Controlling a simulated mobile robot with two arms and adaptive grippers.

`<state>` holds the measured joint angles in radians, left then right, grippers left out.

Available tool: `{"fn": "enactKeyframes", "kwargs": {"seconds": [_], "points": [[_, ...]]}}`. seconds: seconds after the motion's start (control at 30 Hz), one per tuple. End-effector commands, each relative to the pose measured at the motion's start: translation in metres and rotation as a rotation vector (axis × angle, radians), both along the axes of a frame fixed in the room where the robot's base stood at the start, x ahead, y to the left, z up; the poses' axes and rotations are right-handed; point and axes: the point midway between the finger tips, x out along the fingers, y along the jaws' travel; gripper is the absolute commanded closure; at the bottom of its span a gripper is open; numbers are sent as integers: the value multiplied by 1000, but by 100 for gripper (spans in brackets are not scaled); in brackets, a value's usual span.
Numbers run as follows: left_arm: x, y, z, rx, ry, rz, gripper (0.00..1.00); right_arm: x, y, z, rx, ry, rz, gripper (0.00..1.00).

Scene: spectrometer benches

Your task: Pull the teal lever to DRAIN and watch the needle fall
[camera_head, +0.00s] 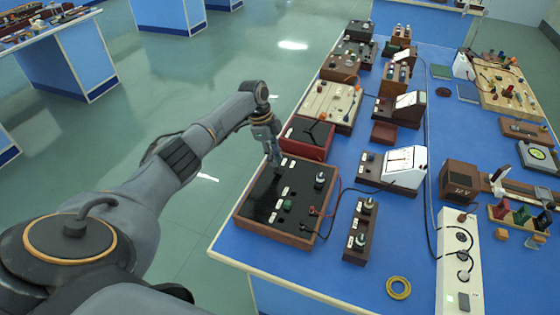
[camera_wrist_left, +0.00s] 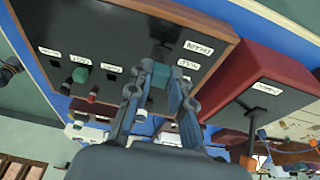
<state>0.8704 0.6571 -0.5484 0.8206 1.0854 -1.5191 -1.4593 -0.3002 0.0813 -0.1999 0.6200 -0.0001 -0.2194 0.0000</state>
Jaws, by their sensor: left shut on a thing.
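A black control panel (camera_head: 262,190) in a wooden frame lies at the left edge of the blue bench, with white labels and knobs on it. My left gripper (camera_head: 276,165) is at the panel's far side, pointing down. In the left wrist view, the gripper (camera_wrist_left: 160,78) is shut on the teal lever (camera_wrist_left: 159,75), whose handle shows between the two fingers. Two labels (camera_wrist_left: 198,48) lie close beside it on the panel; their words are too small to read surely. My right gripper is out of view.
A red box (camera_head: 305,139) with a black top stands just behind the panel. A white-faced meter (camera_head: 405,160) stands to the right; its needle is too small to read. A dark wooden knob block (camera_head: 360,230) and a yellow ring (camera_head: 398,288) lie nearer.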

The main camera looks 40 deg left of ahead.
Motion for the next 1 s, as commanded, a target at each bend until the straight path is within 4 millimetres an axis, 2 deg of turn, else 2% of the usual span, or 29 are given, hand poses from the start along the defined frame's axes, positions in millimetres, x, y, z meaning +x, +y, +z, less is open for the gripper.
{"fn": "enactKeyframes", "kwargs": {"seconds": [0.03, 0.1, 0.4, 0.63, 1.0], "points": [[0, 5, -8, -40, -13, 5, 100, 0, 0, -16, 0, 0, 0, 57], [-1, 8, -10, -94, -26, 4, 100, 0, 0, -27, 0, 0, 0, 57], [-3, 19, -12, -260, -66, 2, 100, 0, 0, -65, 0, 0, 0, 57], [-4, 22, -10, -317, -79, 1, 100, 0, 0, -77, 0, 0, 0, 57], [-5, 23, -8, -330, -81, 1, 100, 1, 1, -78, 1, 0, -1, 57]]}}
